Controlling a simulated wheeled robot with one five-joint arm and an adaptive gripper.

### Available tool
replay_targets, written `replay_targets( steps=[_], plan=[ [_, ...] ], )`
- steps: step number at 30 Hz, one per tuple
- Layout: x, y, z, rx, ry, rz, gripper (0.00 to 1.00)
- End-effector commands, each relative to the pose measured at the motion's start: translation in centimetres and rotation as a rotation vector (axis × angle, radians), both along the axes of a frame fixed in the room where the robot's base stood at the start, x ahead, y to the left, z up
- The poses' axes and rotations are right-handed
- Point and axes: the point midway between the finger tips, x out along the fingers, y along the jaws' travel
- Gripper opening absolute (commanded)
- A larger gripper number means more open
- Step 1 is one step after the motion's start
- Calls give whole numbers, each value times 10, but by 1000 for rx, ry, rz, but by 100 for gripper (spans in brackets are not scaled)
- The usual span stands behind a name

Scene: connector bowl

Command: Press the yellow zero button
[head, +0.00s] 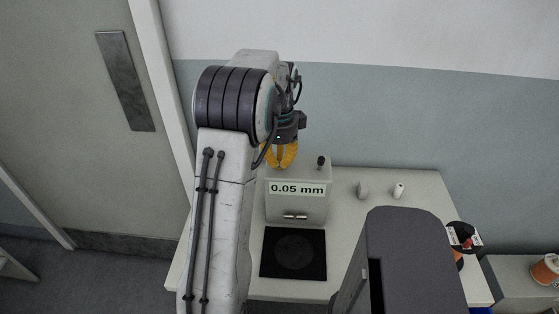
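A pale grey box-shaped device (297,209) stands on the white table, with a display (297,188) reading "0.05 mm" on its front. A small black knob or post (321,161) stands on its top right. A metallic part sits low on its front. I cannot make out a yellow zero button; part of the device's top is behind my gripper. My gripper (281,163) has yellow-orange fingers pointing down at the device's top left. The fingertips look close together, but the gap is too small to judge. Contact with the device cannot be told.
A black square plate with a round mark (293,252) lies in front of the device. Two small pale pieces, one on the left (363,189) and one on the right (398,190), stand on the table (420,181). A spool (545,270) is at far right. A door (80,120) is left.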

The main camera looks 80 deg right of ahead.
Motion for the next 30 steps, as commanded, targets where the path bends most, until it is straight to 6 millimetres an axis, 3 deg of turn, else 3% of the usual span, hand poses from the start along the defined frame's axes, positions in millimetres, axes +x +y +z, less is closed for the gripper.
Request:
replay_targets(
  steps=[12,19,30],
  plan=[
    [0,0,-3,1,0,0,0],
    [0,0,-24,2,0,0,0],
    [0,2,-23,11,0,0,0]
  ],
)
